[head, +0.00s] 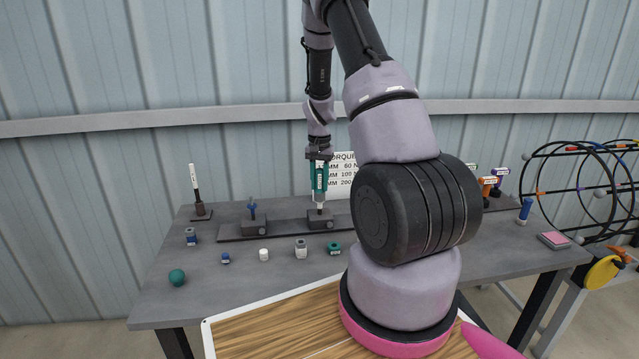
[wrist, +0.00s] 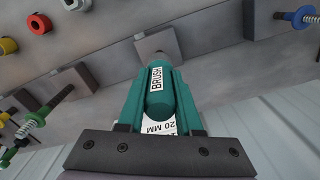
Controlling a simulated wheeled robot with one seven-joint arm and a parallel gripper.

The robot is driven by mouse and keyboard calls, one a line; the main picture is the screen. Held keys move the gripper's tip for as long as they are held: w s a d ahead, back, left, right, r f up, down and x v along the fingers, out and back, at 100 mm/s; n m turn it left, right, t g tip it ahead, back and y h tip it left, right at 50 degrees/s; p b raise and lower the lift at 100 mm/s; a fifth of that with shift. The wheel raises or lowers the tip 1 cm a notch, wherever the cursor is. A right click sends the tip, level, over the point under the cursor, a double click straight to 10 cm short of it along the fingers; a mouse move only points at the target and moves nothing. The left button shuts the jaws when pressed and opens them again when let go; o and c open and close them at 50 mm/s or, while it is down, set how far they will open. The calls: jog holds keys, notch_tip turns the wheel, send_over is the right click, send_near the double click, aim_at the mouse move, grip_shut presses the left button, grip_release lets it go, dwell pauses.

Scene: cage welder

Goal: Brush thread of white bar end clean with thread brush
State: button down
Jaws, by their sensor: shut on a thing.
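My gripper (head: 319,156) points down over the bench, its teal fingers shut on the thread brush (wrist: 157,92). A small whitish piece (head: 320,208) shows between brush and block, apparently the white bar end. Its thread is hidden, and I cannot tell whether the brush touches it or surrounds it.
A blue bar end (head: 252,208) stands in a block to the left. A white-topped stick (head: 194,178) stands farther left. Wire hoops (head: 575,190) stand at right. My arm hides the bench's middle right.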

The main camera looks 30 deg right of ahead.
aim_at(320, 169)
jog(key=m, duration=0.6)
jog(key=shift+m, duration=0.4)
jog(key=m, duration=0.5)
jog(key=n, duration=0.4)
jog(key=shift+n, duration=0.3)
jog(key=n, duration=0.3)
jog(key=shift+r, duration=3.8)
